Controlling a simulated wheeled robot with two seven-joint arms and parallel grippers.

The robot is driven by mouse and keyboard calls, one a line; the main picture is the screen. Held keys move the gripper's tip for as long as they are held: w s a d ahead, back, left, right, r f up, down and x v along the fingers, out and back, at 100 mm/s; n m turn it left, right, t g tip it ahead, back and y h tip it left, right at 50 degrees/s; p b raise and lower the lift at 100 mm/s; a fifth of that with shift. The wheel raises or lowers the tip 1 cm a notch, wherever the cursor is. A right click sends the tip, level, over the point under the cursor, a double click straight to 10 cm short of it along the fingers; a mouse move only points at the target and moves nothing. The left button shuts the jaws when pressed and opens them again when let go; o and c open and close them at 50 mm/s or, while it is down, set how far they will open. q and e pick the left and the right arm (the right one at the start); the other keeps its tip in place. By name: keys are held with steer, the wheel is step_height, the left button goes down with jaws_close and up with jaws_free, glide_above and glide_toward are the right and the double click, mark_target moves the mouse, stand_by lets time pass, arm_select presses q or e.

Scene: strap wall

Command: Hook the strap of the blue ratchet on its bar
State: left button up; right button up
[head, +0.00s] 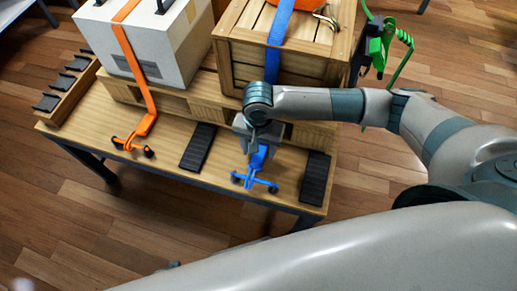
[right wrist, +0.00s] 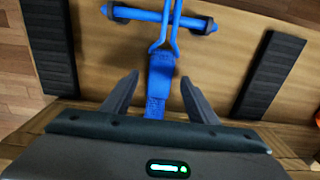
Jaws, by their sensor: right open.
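The blue strap (head: 279,28) runs down the front of a wooden crate. Its lower end (right wrist: 158,88) carries a blue wire hook (right wrist: 165,38). The hook's prongs reach across the blue bar (head: 256,183), which also shows in the right wrist view (right wrist: 130,15). I cannot tell whether the hook is caught around the bar or only lies over it. My right gripper (head: 258,150) is open, with a finger on either side of the strap end in the right wrist view (right wrist: 156,84). I cannot make out the blue ratchet's body. My left gripper is out of view.
The wooden crate (head: 241,62) and a white box (head: 185,42) stand on pallets on the table. An orange strap (head: 132,58) runs to an orange bar (head: 126,146). Black pads (head: 198,147) lie beside the bars. A green ratchet (head: 377,45) hangs at the right.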

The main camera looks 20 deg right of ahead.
step_height(320, 180, up, 17)
steer(key=p, duration=0.7)
steer(key=shift+r+p, duration=0.2)
steer(key=shift+p, duration=0.2)
